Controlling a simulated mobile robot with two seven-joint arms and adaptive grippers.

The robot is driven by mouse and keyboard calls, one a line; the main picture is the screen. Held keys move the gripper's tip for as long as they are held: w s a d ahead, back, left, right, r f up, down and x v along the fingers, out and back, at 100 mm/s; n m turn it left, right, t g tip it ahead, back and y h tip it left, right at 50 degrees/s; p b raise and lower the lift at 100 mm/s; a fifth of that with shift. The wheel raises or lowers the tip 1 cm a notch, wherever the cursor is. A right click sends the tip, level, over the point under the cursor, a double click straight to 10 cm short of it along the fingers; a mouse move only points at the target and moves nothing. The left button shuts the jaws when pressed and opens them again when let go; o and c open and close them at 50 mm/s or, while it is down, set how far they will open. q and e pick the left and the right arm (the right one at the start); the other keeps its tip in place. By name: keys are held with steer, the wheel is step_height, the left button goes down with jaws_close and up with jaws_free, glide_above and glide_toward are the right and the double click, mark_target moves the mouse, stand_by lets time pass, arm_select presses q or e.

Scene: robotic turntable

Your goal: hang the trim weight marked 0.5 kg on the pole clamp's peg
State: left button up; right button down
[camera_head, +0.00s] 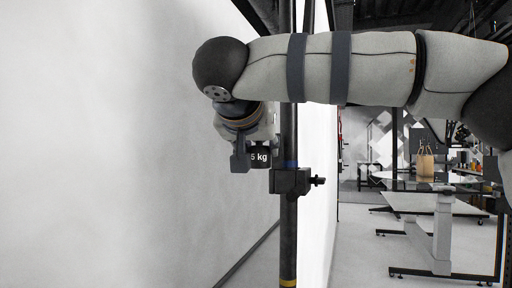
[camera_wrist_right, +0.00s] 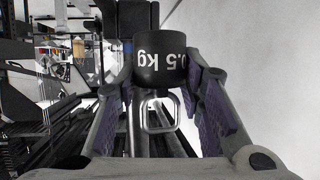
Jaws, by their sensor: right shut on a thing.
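In the right wrist view the weight (camera_wrist_right: 161,62) is marked 0.5 kg, upside down, with a metal loop handle (camera_wrist_right: 160,113) on the near side. My right gripper is shut on it. The black pole clamp (camera_head: 289,181) sits on the upright pole (camera_head: 288,225), a little below and right of the weight. Its short peg (camera_head: 317,181) points right. The weight is apart from the peg. My left gripper is out of view.
A large white wall panel (camera_head: 120,150) fills the left. The space just right of the peg looks clear.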

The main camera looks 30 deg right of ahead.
steer(key=shift+w+d+f, duration=0.2)
steer(key=shift+w+d, duration=0.65)
steer(key=shift+d, duration=0.2)
steer(key=shift+w+d+f, duration=0.25)
steer(key=shift+w+d, duration=0.65)
steer(key=shift+d, duration=0.15)
steer(key=shift+w+d+f, duration=0.2)
steer(key=shift+w+d, duration=0.65)
steer(key=shift+d, duration=0.2)
steer(key=c, duration=1)
jaws_free()
steer(key=shift+a+f, duration=0.1)
